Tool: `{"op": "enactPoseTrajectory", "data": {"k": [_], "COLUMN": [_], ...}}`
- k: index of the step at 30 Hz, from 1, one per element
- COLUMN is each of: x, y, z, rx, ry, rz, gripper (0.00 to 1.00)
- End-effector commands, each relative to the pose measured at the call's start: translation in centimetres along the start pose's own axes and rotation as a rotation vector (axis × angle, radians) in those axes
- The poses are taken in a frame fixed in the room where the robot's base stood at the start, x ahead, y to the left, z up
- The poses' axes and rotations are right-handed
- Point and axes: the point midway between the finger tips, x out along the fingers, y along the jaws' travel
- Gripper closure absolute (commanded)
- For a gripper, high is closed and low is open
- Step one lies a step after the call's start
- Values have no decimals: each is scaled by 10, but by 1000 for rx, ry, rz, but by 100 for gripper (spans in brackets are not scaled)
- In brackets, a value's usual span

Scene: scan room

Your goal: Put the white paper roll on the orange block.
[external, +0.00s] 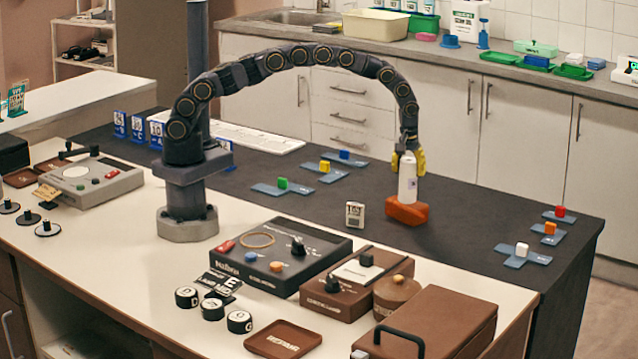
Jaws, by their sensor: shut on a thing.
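The white paper roll (407,184) is upright in the external view, at the right-middle of the dark tabletop. My gripper (409,161) reaches down from above, with its yellow fingers shut on the roll's upper part. The orange block (406,212) lies on the dark tabletop directly under the roll. The roll's lower end meets the block's top in the picture; I cannot tell whether it rests on it or hovers just above.
A small white box (355,214) stands left of the block. A black device (280,262) and brown boxes (345,290) are in front. Small coloured blocks on blue plates (522,256) lie to the right. Dark tabletop (460,215) right of the block is clear.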

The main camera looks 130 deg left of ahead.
Motion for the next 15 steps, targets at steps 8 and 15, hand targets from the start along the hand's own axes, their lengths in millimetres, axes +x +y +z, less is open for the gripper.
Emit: {"op": "enactPoseTrajectory", "data": {"k": [8, 15], "x": [2, 2], "y": [0, 0], "z": [0, 0], "rx": [0, 0], "ry": [0, 0], "rz": [0, 0], "gripper": [18, 18]}}
